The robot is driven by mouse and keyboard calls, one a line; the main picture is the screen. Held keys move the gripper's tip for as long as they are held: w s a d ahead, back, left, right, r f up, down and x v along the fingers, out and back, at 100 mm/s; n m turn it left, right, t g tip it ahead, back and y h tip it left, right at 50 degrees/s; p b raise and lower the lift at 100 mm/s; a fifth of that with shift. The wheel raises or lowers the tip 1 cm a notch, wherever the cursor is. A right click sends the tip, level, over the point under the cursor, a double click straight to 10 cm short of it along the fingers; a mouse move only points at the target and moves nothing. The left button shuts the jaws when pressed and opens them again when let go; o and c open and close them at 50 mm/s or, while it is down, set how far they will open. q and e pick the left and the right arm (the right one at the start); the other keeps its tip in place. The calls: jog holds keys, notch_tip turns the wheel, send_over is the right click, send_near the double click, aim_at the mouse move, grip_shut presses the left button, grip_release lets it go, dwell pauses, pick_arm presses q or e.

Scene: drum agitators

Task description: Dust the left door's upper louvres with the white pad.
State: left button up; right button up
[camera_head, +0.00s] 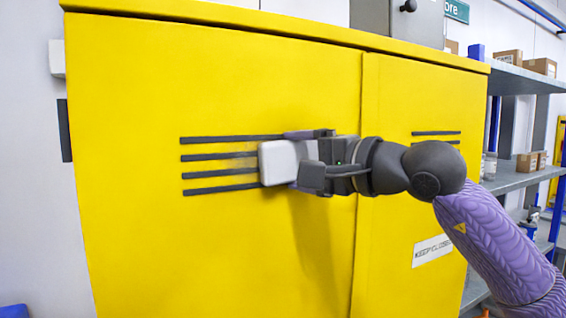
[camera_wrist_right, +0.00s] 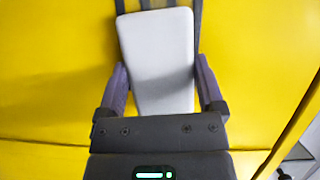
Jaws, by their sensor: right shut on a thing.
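The yellow cabinet's left door (camera_head: 270,75) fills much of the head view. Its upper louvres (camera_head: 215,157) are several dark horizontal slots, with a greyish smudge on them just left of the pad. My right gripper (camera_head: 312,165) is shut on the white pad (camera_head: 280,163) and holds it at the right part of the louvres, hiding their right ends. In the right wrist view the white pad (camera_wrist_right: 158,60) sits between the two fingers, with dark louvre strips beyond it. I cannot tell whether the pad touches the door. My left gripper is not in view.
The cabinet's right door (camera_head: 425,200) has its own louvres (camera_head: 436,133) and a "keep closed" label (camera_head: 432,250). Shelves (camera_head: 520,78) with boxes stand at the right. The door below the louvres is bare.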

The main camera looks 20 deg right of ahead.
aim_at(266, 163)
jog(key=shift+a, duration=2.45)
jog(key=shift+s+a, duration=0.1)
jog(key=shift+a, duration=2.35)
jog(key=shift+s+d+b, duration=0.1)
jog(key=shift+s+b, duration=0.9)
jog(key=shift+s, duration=1.95)
